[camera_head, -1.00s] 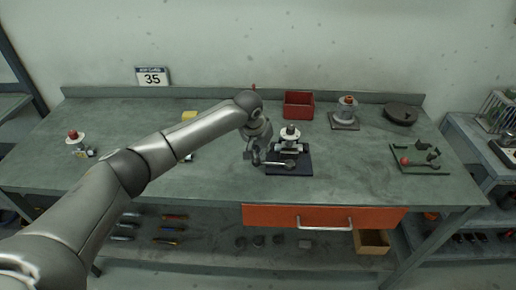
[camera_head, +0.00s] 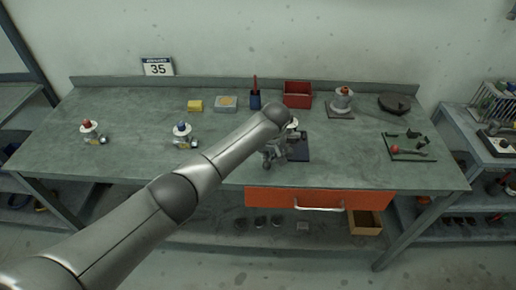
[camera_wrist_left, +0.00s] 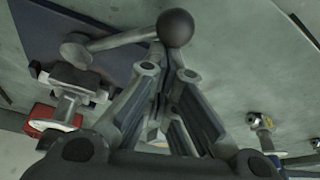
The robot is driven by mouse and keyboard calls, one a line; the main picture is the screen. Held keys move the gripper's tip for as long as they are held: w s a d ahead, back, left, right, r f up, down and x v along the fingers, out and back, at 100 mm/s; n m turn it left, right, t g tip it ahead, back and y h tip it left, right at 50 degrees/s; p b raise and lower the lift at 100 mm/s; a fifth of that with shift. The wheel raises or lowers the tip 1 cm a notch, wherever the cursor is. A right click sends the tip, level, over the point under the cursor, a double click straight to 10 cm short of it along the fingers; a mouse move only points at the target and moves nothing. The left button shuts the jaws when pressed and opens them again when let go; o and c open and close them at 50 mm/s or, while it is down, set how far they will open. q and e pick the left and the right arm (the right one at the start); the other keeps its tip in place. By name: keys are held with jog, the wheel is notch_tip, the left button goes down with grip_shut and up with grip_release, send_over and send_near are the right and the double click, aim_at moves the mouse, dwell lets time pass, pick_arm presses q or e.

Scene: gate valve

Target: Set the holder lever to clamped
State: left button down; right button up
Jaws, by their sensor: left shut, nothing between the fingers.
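The holder sits on a dark base plate (camera_head: 303,148) near the table's front edge; my left arm hides most of it in the head view. In the left wrist view, the holder lever (camera_wrist_left: 120,40) is a grey rod with a black ball knob (camera_wrist_left: 175,28), running from a round pivot over the dark plate (camera_wrist_left: 45,25). My left gripper (camera_head: 272,160) is at the plate's left side. In the left wrist view its fingers (camera_wrist_left: 166,72) are shut and empty, with the knob just beyond their tips. I cannot tell whether they touch the lever. My right gripper is out of view.
A red bin (camera_head: 298,94) and a blue cup (camera_head: 255,101) stand behind. An orange drawer (camera_head: 320,199) hangs below the front edge.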

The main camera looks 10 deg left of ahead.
pick_arm(q)
jog(key=shift+s+d+n+p, duration=0.3)
jog(key=shift+s+d+n, duration=0.05)
jog(key=shift+s+n, duration=0.15)
jog(key=shift+s+d+p, duration=0.2)
jog(key=shift+d+p, duration=0.05)
jog(key=shift+p, duration=0.05)
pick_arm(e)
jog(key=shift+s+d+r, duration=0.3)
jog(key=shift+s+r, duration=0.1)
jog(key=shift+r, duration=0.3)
pick_arm(q)
jog(key=shift+d, duration=0.1)
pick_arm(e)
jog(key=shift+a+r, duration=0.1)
